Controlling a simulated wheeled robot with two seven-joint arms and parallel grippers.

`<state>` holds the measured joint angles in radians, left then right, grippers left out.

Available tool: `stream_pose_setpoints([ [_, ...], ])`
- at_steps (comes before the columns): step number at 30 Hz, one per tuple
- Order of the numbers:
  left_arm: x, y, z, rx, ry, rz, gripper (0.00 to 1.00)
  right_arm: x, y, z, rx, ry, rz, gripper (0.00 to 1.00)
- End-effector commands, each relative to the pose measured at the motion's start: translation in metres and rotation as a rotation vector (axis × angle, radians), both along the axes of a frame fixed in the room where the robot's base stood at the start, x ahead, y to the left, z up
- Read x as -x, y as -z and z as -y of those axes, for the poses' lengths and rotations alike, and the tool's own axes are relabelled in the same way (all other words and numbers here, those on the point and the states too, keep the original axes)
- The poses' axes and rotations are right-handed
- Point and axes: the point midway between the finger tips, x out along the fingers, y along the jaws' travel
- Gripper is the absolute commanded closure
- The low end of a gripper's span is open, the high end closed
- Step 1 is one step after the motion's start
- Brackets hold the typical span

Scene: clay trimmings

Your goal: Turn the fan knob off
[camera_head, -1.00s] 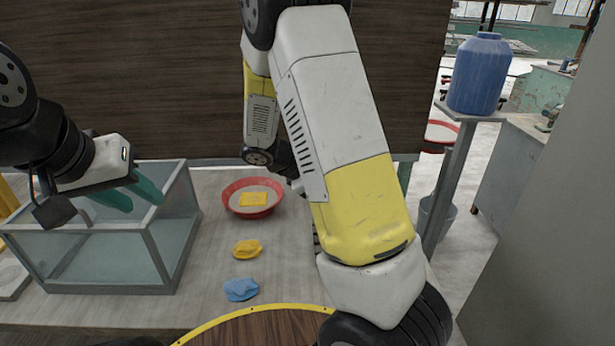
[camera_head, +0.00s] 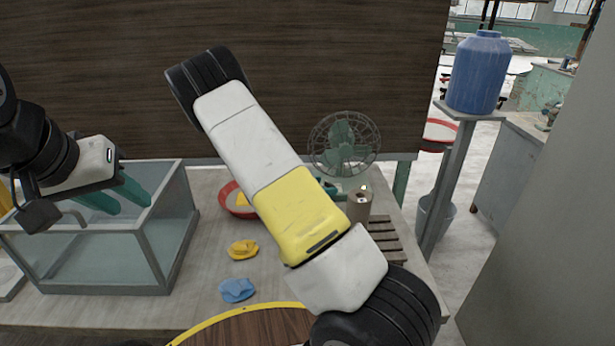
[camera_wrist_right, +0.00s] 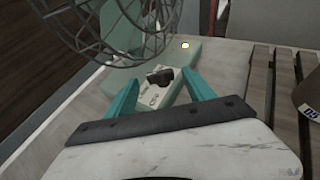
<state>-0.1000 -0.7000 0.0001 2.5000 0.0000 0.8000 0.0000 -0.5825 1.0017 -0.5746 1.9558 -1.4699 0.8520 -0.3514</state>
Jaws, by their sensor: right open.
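The green desk fan (camera_head: 343,145) with its wire cage stands at the back of the table, partly behind my right arm. In the right wrist view its cage (camera_wrist_right: 110,28) and base (camera_wrist_right: 150,98) show, with a dark knob (camera_wrist_right: 160,76) on a pale panel. A small light (camera_wrist_right: 185,45) glows on the base. My right gripper (camera_wrist_right: 162,80) is open, its teal fingers apart on either side of the knob in the picture; contact cannot be told. My left gripper (camera_head: 133,207) is open and empty over the glass tank.
The glass tank (camera_head: 165,240) stands at left. A red bowl (camera_head: 228,203), yellow cloth (camera_head: 242,250) and blue cloth (camera_head: 238,290) lie mid-table. A blue barrel (camera_head: 480,72) stands beyond.

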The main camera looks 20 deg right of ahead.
Motion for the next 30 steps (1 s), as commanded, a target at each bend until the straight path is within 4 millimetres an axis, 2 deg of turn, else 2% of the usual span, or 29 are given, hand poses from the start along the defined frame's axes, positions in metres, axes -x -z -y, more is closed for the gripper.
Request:
stream_pose_setpoints([
  [4,0.0000,0.0000,0.0000,0.000,0.000,0.000,0.64,-0.0028,0.0035,0.0076,0.000,0.000,0.001,0.38],
  [11,0.0000,0.0000,0.0000,0.000,0.000,0.000,0.64,-0.0031,0.0037,0.0084,-0.001,0.000,0.001,0.38],
  [14,0.0000,0.0000,0.0000,0.000,0.000,0.000,0.64,-0.0031,0.0037,0.0083,-0.001,0.000,0.001,0.54],
  [21,0.0000,0.0000,0.0000,0.000,0.000,0.000,0.64,-0.0030,0.0036,0.0080,-0.001,0.000,0.001,1.00],
  [30,0.0000,0.0000,0.0000,0.000,0.000,0.000,0.64,-0.0011,0.0035,0.0084,0.000,-0.046,-0.002,1.00],
])
